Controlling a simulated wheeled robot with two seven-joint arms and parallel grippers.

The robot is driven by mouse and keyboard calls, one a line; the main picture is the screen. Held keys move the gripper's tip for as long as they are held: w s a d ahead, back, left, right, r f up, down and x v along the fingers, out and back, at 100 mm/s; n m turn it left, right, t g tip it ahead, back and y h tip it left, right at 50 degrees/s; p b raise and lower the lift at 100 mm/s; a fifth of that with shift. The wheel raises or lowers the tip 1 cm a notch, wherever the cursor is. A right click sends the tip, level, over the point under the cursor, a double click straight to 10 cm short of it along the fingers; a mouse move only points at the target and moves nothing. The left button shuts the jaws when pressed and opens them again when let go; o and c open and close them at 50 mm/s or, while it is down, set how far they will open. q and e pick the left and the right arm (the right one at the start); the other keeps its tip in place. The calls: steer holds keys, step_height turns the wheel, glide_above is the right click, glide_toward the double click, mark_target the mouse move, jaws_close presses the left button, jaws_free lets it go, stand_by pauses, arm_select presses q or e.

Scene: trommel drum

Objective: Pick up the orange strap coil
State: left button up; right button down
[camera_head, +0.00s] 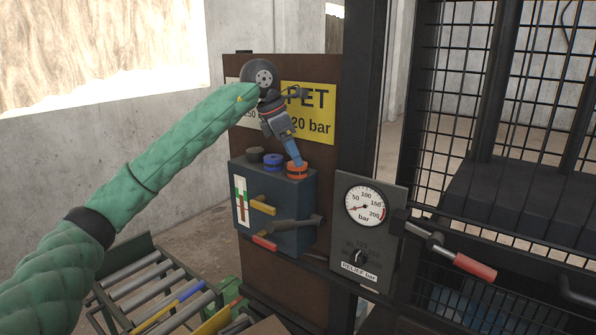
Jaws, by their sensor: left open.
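The orange strap coil (297,173) sits on top of a dark blue-grey box at its right end, in the middle of the view. My left gripper (295,154) reaches down from the end of my green-sleeved left arm, with its blue fingers just above or at the coil. It is open; I cannot tell whether the fingers touch the coil. Its fingers hide a little of the coil's top. My right gripper is not in view.
A blue coil (273,160) and a dark grey coil (254,154) stand left of the orange one on the box (290,195). A yellow PET sign (312,118) is behind. A gauge panel (368,250) and a red-handled lever (474,267) are to the right.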

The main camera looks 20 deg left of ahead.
mark_target(294, 173)
arm_select(q)
steer(key=x, duration=0.3)
steer(key=shift+a+f, duration=0.2)
steer(key=shift+f, duration=0.05)
steer(key=shift+c, duration=0.2)
steer(key=c, duration=1.1)
